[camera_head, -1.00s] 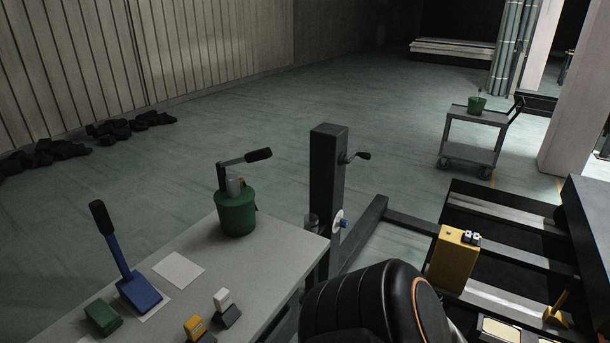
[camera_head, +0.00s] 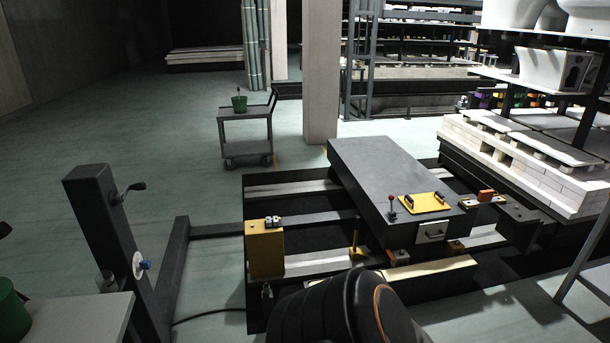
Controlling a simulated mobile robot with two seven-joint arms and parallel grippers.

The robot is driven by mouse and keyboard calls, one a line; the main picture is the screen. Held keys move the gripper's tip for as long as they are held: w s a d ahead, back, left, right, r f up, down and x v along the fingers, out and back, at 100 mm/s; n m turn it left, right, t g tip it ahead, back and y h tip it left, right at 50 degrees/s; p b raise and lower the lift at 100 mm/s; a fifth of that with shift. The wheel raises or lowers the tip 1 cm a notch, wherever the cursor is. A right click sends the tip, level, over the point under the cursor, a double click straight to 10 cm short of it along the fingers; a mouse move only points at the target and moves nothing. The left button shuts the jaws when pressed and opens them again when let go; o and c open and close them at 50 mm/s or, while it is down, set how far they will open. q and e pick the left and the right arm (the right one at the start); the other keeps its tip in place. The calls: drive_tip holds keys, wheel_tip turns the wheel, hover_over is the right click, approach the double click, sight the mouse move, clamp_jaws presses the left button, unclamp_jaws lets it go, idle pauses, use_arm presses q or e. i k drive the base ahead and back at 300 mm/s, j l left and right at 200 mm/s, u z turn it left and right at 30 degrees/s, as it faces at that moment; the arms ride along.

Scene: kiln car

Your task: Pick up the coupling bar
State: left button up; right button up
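I cannot make out for certain which thing is the coupling bar. A small orange piece on a pale bar (camera_head: 484,199) lies between the dark grey flat-topped car (camera_head: 385,170) and the loaded car at the right; its details are too small to tell. A long yellow beam (camera_head: 430,272) lies low in front of the grey car, partly hidden by my dark arm link. Neither of my grippers shows.
A yellow box (camera_head: 264,250) stands on the track frame. A dark post with a crank (camera_head: 97,222) and a table corner with a green pot (camera_head: 12,309) are at left. A grey cart (camera_head: 246,136) stands behind. The loaded kiln car (camera_head: 520,170) blocks the right. Floor is clear at back left.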

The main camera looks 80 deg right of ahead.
sight(484, 197)
drive_tip(key=z, duration=3.8)
drive_tip(key=i+l+z, duration=0.1)
drive_tip(key=i+z, duration=0.5)
drive_tip(key=i, duration=0.9)
drive_tip(key=i+u, duration=0.15)
drive_tip(key=i, duration=0.3)
drive_tip(key=i+l+u, duration=0.1)
drive_tip(key=i, duration=0.35)
drive_tip(key=i+l+u, duration=0.15)
drive_tip(key=i, duration=0.3)
drive_tip(key=i+l+u, duration=0.1)
drive_tip(key=i+u, duration=0.15)
drive_tip(key=u, duration=0.15)
drive_tip(key=i+l+u, duration=0.2)
drive_tip(key=u, duration=0.2)
drive_tip(key=i+l+u, duration=0.25)
drive_tip(key=u, duration=0.15)
drive_tip(key=i+l+u, duration=0.15)
drive_tip(key=l+u, duration=0.25)
drive_tip(key=i+l+u, duration=0.1)
drive_tip(key=l+u, duration=0.3)
drive_tip(key=i+j, duration=0.05)
drive_tip(key=j, duration=0.05)
